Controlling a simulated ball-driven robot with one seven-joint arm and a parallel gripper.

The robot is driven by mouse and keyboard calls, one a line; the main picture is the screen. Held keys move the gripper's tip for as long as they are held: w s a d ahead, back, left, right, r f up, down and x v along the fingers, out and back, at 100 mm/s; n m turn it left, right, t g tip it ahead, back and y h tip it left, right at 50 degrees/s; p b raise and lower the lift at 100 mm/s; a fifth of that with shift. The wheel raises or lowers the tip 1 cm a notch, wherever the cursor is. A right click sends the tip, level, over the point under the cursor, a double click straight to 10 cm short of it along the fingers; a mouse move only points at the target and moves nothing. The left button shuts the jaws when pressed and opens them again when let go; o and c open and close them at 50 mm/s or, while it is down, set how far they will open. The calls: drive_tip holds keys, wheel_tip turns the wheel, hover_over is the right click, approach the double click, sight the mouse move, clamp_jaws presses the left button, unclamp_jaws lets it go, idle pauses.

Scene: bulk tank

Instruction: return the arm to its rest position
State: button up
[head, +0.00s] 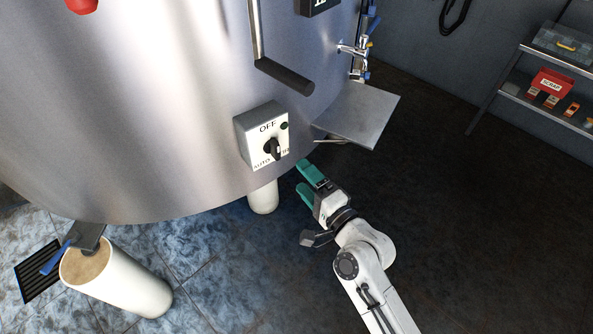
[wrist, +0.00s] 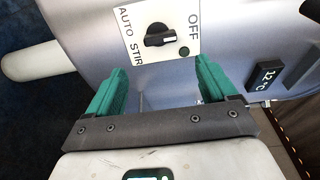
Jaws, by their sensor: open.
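My gripper (head: 303,181) has green fingers and is open and empty. In the head view it is below and right of the tank's grey switch box (head: 262,118), and my arm reaches up from the bottom edge. In the wrist view the open fingers (wrist: 160,82) stand apart, with the switch plate (wrist: 129,23) beyond them. The plate carries OFF, AUTO and STIR and a black knob (wrist: 158,38). The knob's bar lies along the line toward OFF. The fingers look apart from the knob and hold nothing.
The big steel tank (head: 140,110) fills the left, with a handle bar (head: 284,76) and a metal shelf (head: 358,115) near my gripper. Pale legs (head: 118,280) stand below it. A rack (head: 553,105) stands at the far right. The dark floor (head: 480,230) at right is clear.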

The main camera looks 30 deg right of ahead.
drive_tip(key=shift+s, duration=0.4)
drive_tip(key=s+f+n+g, duration=0.9)
drive_tip(key=s+n+g, duration=0.1)
drive_tip(key=s+n, duration=0.15)
drive_tip(key=s+d+n+g+h, duration=0.1)
drive_tip(key=s+d+n+g, duration=0.1)
drive_tip(key=s, duration=0.6)
drive_tip(key=s+d+f+n+g+h, duration=0.1)
drive_tip(key=s+d+n+g, duration=0.1)
drive_tip(key=s, duration=0.5)
drive_tip(key=d+g, duration=0.1)
drive_tip(key=g, duration=0.1)
drive_tip(key=shift+s+d+f+g+h, duration=0.15)
drive_tip(key=shift+s+d+g+h, duration=0.05)
drive_tip(key=shift+s+g+h, duration=0.2)
drive_tip(key=shift+n, duration=0.25)
drive_tip(key=shift+c, duration=0.4)
